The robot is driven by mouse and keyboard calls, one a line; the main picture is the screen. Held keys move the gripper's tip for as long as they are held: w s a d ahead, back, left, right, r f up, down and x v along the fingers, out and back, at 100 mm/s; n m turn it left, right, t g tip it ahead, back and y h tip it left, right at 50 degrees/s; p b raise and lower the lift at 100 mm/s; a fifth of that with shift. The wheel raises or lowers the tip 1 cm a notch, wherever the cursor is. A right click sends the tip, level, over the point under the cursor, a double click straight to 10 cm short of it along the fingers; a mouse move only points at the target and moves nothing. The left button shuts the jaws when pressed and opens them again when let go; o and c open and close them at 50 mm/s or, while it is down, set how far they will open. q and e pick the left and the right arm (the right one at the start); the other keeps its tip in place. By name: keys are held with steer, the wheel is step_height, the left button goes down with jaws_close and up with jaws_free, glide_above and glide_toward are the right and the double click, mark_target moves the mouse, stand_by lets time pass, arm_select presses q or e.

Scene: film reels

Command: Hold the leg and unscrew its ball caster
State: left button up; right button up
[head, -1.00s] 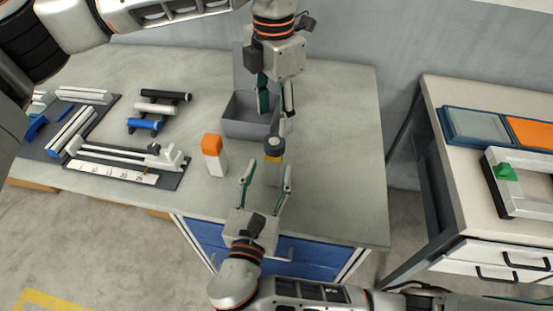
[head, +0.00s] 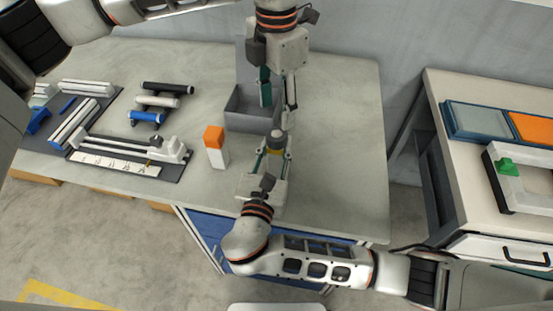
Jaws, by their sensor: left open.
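An upright leg (head: 276,154) stands near the front middle of the table, with a dark round caster (head: 277,139) on top and a yellowish band below it. My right gripper (head: 275,150) reaches in from the front with one finger on each side of the leg. Whether the fingers touch it is too small to tell, and the palm hides the leg's lower part. My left gripper (head: 278,108) points down above and slightly behind the caster. It is open and empty, clear of the caster.
A grey open bin (head: 240,121) stands behind the leg, partly behind my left gripper. An orange-and-white block (head: 216,148) stands left of the leg. Rollers (head: 158,101) and dark trays with parts lie farther left. The table's right side is clear.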

mark_target(277, 134)
arm_select(q)
steer(key=m, duration=0.5)
steer(key=shift+m, duration=0.4)
steer(key=m, duration=1)
steer(key=shift+m, duration=0.4)
steer(key=m, duration=0.3)
steer(key=shift+m, duration=0.3)
steer(key=m, duration=0.6)
steer(key=shift+m, duration=0.4)
steer(key=shift+f, duration=4)
